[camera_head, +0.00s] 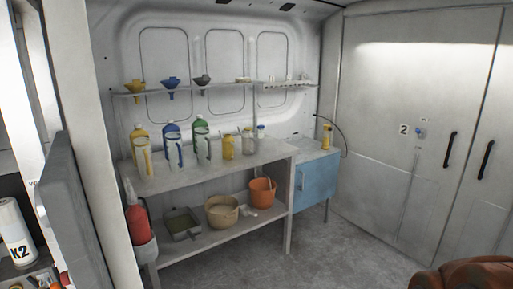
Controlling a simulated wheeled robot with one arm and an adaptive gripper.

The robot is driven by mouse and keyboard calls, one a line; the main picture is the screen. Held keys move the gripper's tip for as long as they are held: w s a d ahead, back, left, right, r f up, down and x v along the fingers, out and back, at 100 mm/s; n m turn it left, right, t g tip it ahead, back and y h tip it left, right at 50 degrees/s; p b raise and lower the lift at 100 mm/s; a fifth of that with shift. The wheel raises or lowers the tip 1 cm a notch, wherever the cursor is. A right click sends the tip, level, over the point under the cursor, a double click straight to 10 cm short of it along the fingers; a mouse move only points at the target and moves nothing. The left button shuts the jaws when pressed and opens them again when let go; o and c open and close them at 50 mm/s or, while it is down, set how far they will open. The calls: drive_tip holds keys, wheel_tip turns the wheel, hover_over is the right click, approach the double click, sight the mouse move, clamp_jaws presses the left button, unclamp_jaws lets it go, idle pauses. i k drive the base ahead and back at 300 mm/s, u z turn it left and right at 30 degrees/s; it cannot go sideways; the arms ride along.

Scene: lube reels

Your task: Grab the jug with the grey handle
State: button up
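Three clear jugs stand in a row on the upper surface of the grey shelf unit (262,156), each in front of a larger bottle. The right one (204,150), before the green bottle (200,124), seems to have a grey handle, but it is too small to be sure. The middle jug (175,156) has a blue look and stands before the blue bottle (171,129). The left jug (144,162) has a yellow look and stands before the yellow bottle (138,136). My gripper is not in view.
Yellow containers (228,147) stand right of the jugs. Below are a tray (183,223), a beige tub (221,212) and an orange bucket (262,192). A blue cabinet (316,182) adjoins. A wall panel (75,215) rises at left. The floor (300,255) in front is clear.

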sight(202, 134)
drive_tip(key=z, duration=0.2)
drive_tip(key=i, duration=3.8)
drive_tip(key=u, duration=4.9)
